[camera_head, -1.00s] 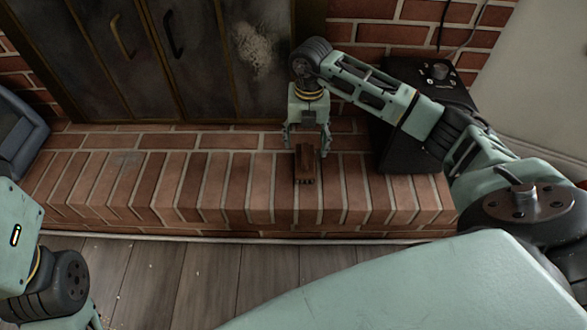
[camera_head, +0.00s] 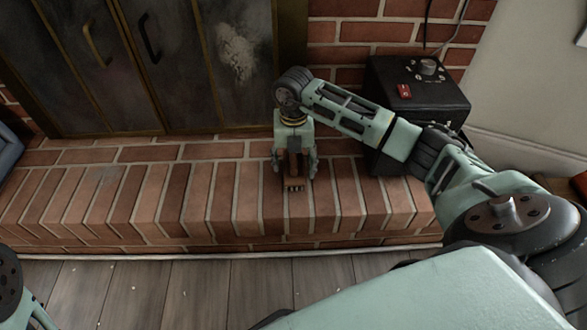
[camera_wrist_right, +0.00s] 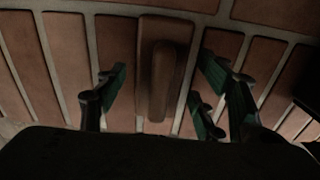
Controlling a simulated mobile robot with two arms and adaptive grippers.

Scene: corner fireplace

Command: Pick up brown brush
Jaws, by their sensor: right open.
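The brown brush (camera_head: 294,173) lies on the brick hearth, its end with pale bristles toward me. In the right wrist view the brush (camera_wrist_right: 159,85) lies lengthwise between the spread fingers, with gaps on both sides. My right gripper (camera_head: 293,172) is open and points down, its fingers to the left and right of the brush. It also shows in the right wrist view (camera_wrist_right: 160,100). Of my left arm only a part shows at the lower left edge of the head view; its gripper is out of the picture.
The brick hearth (camera_head: 140,200) runs across the view and is mostly bare. A black box (camera_head: 420,95) with a knob and a red switch stands on its right end, behind my right arm. Dark fireplace doors (camera_head: 130,70) stand behind. A wooden floor (camera_head: 200,285) lies in front.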

